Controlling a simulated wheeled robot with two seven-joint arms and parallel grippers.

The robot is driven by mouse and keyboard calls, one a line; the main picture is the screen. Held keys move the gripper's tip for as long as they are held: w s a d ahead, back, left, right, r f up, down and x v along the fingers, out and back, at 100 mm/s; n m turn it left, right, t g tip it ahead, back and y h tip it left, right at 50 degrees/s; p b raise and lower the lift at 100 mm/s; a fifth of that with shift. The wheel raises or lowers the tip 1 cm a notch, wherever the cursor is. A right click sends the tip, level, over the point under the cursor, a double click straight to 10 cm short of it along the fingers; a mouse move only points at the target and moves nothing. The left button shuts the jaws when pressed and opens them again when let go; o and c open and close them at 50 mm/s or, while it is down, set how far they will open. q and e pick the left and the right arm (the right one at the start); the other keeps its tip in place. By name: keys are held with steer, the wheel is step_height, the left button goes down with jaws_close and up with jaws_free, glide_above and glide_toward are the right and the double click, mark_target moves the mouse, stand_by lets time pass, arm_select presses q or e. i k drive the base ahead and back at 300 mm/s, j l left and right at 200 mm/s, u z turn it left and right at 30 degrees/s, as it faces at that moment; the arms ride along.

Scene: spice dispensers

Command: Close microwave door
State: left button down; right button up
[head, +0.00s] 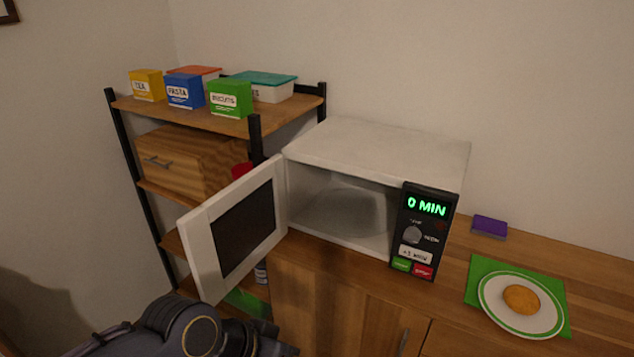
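The white microwave (380,150) stands on the wooden counter. Its door (236,235) is hinged on the left and stands wide open, swung out toward me and to the left. The cavity looks empty. The control panel (424,230) on the right reads 0 MIN. My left gripper (262,342) is low in the picture, below and in front of the door, appearing apart from it. It is dark and partly cut off by the bottom edge, so I cannot tell whether its fingers are open or shut. My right gripper is not in view.
A shelf rack (255,130) with boxes and food containers stands behind the door on the left. A plate (521,305) with a round golden food item lies on a green mat (480,266) at the right. A small purple object (490,226) lies behind it.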

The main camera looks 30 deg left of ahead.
mark_target(223, 238)
steer(key=j+z, duration=0.1)
steer(key=j, duration=0.7)
steer(key=k+j+z, duration=0.15)
steer(key=j, duration=0.7)
steer(key=i+j+z, duration=0.2)
steer(key=j, duration=1.2)
steer(key=k, duration=0.15)
